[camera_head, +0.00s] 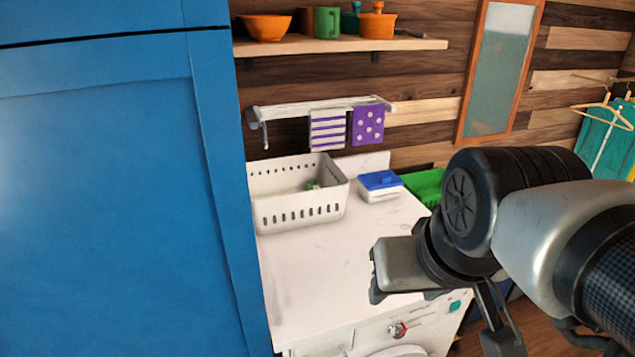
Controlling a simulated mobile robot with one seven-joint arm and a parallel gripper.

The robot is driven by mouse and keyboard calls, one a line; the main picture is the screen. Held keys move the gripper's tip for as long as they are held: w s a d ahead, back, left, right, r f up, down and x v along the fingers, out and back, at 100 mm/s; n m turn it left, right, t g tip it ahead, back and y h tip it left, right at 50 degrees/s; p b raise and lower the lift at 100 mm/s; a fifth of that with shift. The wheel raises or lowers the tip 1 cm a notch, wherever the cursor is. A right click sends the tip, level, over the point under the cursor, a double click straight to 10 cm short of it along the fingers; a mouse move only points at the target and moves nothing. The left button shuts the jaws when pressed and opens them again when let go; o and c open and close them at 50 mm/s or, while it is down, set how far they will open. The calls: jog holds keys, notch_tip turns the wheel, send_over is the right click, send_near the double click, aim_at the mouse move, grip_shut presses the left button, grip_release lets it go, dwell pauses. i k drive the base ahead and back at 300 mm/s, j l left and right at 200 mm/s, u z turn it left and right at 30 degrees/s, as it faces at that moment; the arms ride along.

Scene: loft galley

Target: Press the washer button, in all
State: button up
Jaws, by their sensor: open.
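The washer shows as a white front panel (365,338) under the white counter, at the bottom of the view. A round red and silver control (398,330) sits on this panel, and a small teal patch (455,306) is near its right end. I cannot tell which of these is the button. The top curve of a round door rim (399,352) is cut off by the lower edge. My gripper (497,325) is open, pointing down right of the panel and apart from the control in the picture. Only part of its dark fingers shows; my wrist hides some of the panel and counter.
A tall blue cabinet (110,200) fills the left. The counter's front part is clear. Wooden floor (545,325) shows at lower right.

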aim_at(455, 306)
jog(key=l+u, duration=0.25)
jog(key=l, duration=0.25)
jog(key=l+u, duration=0.25)
jog(key=l, duration=0.3)
jog(key=z, duration=0.75)
jog(key=i+j+z, duration=0.1)
jog(key=z, duration=0.15)
jog(key=k, duration=0.3)
jog(key=j, duration=0.15)
jog(key=l+z, duration=0.2)
